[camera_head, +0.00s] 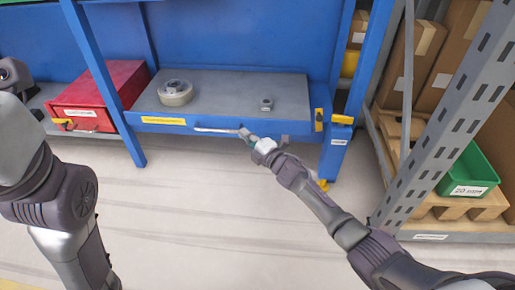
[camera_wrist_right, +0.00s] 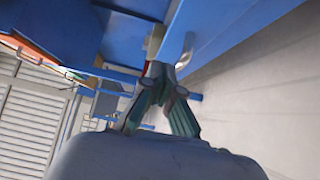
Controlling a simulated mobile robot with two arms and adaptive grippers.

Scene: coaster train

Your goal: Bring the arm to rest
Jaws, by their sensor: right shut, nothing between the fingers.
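My right arm reaches from the lower right of the head view to the front of the blue workbench. Its gripper (camera_head: 246,136) is at the bench's front edge, close to the right end of the pale drawer handle (camera_head: 215,130). In the right wrist view the fingers of the gripper (camera_wrist_right: 158,70) come together at the tips with nothing held, near a blue panel. I cannot tell whether they touch the handle. My left arm shows at the left of the head view, bent downward, with its gripper out of frame.
The grey bench top (camera_head: 235,90) holds a tape roll (camera_head: 175,93) and a small metal nut (camera_head: 266,104). A red box (camera_head: 100,95) stands left. A grey shelf rack (camera_head: 440,120) with cartons and a green bin (camera_head: 468,172) stands right. The floor (camera_head: 200,215) between my arms is clear.

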